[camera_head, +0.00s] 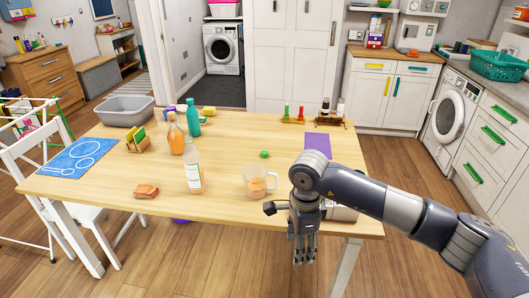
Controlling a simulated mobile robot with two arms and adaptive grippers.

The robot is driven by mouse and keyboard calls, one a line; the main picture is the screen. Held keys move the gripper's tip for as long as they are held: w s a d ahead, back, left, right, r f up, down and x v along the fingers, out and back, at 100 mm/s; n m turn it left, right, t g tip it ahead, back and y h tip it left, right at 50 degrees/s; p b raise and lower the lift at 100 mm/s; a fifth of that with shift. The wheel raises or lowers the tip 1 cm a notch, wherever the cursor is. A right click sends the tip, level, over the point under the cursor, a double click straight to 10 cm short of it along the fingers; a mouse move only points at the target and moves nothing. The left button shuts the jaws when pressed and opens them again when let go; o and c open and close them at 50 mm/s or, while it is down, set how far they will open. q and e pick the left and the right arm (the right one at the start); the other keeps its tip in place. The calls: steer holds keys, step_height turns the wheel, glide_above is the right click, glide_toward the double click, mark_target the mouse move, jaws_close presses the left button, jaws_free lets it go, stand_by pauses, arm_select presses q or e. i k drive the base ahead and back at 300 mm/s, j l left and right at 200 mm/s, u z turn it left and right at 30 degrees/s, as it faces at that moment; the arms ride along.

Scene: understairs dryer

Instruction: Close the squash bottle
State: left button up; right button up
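A clear bottle with a white label and some orange in it (194,178) stands upright near the table's front middle; I see no cap on it. A fuller orange bottle (176,138) stands behind it to the left. I cannot tell for sure which is the squash bottle. A small green cap-like disc (264,154) lies on the table to their right. My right gripper (303,252) points down at the table's front edge, right of the bottles and away from them. Its fingers look close together, but their opening is unclear. My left gripper is out of view.
A clear jug with orange liquid (258,184) stands between the labelled bottle and my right arm. A teal bottle (193,118), a grey basin (124,111), a purple mat (317,145) and a blue mat (78,160) are on the wooden table (225,150). Its middle is fairly clear.

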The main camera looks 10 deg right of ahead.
mark_target(192, 156)
steer(key=i, duration=1.95)
